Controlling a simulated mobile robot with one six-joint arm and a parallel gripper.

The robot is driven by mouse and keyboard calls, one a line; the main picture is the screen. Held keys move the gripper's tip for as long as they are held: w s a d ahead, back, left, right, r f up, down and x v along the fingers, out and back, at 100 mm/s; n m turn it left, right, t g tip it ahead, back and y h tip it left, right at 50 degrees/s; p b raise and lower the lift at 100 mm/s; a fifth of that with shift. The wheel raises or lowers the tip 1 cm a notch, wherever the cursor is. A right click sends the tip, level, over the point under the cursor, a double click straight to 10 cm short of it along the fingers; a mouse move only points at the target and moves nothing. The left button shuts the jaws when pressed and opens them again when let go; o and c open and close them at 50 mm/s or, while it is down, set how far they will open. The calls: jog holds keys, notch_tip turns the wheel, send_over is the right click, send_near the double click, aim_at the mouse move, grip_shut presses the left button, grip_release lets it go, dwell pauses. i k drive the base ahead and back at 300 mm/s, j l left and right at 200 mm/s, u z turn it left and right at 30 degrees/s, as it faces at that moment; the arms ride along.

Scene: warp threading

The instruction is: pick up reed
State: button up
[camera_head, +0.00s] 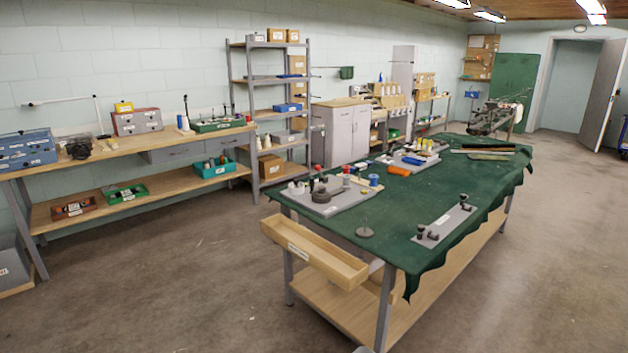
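The green-covered table (400,240) stands in the middle and right of the head view. Several long thin pieces lie near its far right end, among them a pale strip (482,151). One of them may be the reed, but they are too small to tell. A grey plate with black knobs (445,222) lies near the table's right edge. My gripper is not in view.
An open wooden drawer (312,250) juts from the table's near end. A grey tray (325,205) with spools and a round weight stands on the cloth. A workbench (110,160) and shelf rack (270,120) line the left wall.

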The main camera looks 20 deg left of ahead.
aim_at(63, 143)
jog(key=i+j+u, duration=0.3)
jog(key=j+u, duration=0.15)
jog(key=j, duration=0.25)
jog(key=i+j+u, duration=0.45)
jog(key=j, duration=0.15)
jog(key=i+j+u, duration=0.9)
jog(key=i+u, duration=0.45)
jog(key=i, duration=2.75)
jog(key=i+j, duration=0.1)
jog(key=i, duration=2.65)
